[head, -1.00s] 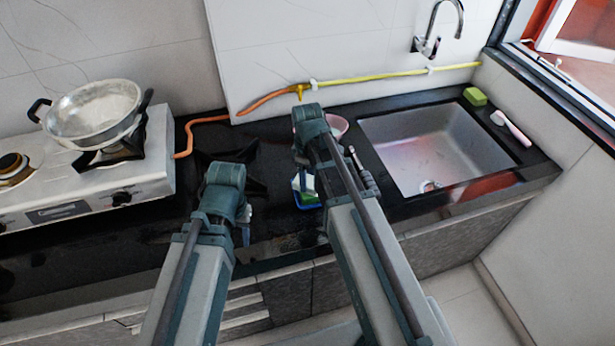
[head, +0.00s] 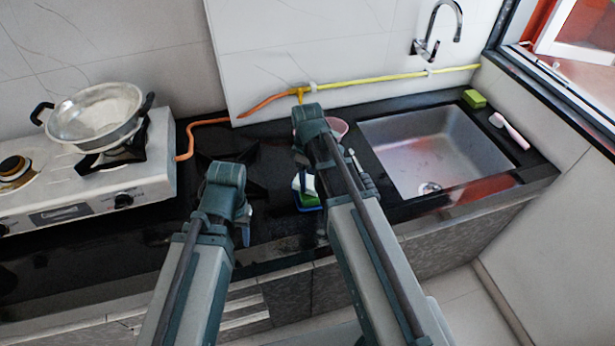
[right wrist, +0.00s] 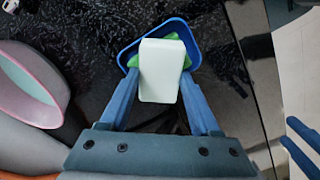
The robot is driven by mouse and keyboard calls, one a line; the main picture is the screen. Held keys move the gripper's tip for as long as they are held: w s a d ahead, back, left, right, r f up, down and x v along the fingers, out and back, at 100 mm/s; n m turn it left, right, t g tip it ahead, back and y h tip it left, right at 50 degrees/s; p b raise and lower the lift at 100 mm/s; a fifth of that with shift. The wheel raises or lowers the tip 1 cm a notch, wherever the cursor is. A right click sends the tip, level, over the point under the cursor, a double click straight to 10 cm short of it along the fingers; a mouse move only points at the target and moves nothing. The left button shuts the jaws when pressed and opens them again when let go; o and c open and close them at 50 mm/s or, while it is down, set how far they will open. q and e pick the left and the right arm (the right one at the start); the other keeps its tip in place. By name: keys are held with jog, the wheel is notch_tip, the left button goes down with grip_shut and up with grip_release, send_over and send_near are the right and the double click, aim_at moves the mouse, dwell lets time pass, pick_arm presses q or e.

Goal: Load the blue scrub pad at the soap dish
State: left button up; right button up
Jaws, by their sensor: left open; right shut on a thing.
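My right gripper (right wrist: 160,82) is shut on a pale, whitish block (right wrist: 161,70), which stands between its blue fingers. The block is over a blue dish (right wrist: 127,51), with a green piece (right wrist: 187,62) showing beneath it inside the rim. I cannot tell whether the block touches the green piece. In the head view, the dish (head: 309,209) is below my right gripper, partly hidden by the arm. I can make out no separate blue pad. My left gripper (head: 246,234) is open and empty, left of the dish; its fingers show at the right wrist view's right edge.
A pink bowl (head: 339,126) stands behind my right arm, close to the sink (head: 437,150). A green sponge (head: 474,98) and a pink-handled brush (head: 511,131) lie by the sink. A pan (head: 95,112) stands on the stove. Dark counter (head: 110,240) is clear at left.

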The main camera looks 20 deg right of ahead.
aim_at(308, 180)
jog(key=shift+r+p, duration=2.6)
jog(key=shift+r, duration=0.3)
